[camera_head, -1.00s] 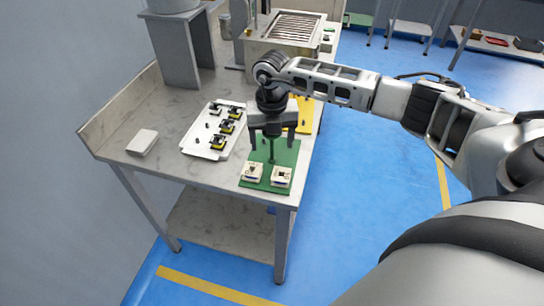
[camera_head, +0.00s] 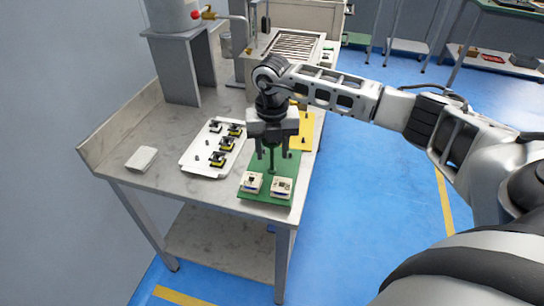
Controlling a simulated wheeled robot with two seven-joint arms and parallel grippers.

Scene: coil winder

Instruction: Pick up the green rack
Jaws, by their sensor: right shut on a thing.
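The green rack (camera_head: 267,199) is a flat green board at the front right of the marble-topped table. Two small white blocks with dark centres, the left one (camera_head: 252,182) and the right one (camera_head: 281,187), sit on its near end. A dark upright post rises from its middle. My right gripper (camera_head: 271,156) points down over the rack and is shut on its upright post. The gripper covers the rack's far part. I cannot tell whether the rack is clear of the table. My left gripper is not in view.
Left of the rack lies a white tray (camera_head: 191,163) with several black and yellow parts. A yellow board (camera_head: 305,134) is behind the rack. A white block (camera_head: 141,159) lies at the table's left. A machine with a ribbed top (camera_head: 296,46) stands behind.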

